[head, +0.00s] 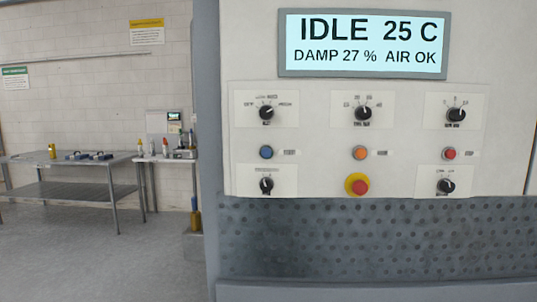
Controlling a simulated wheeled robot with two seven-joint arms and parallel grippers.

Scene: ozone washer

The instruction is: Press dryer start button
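The machine's control panel (310,140) fills the right of the head view. Its screen (365,43) reads "IDLE 25 C" and "DAMP 27 % AIR OK". A blue button (266,152) is at the left of the middle row, with a small label that looks like "START" but is blurred. An orange button (359,153) is in the centre, its label unclear. A red button (449,153) at the right has a label resembling "STOP". Neither of my grippers is in view.
Several black knobs (266,113) surround the buttons. A red mushroom button on a yellow base (358,186) sits below the orange one. A perforated metal panel (380,240) lies underneath. Metal tables (75,160) stand far left; floor (100,265) before them is clear.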

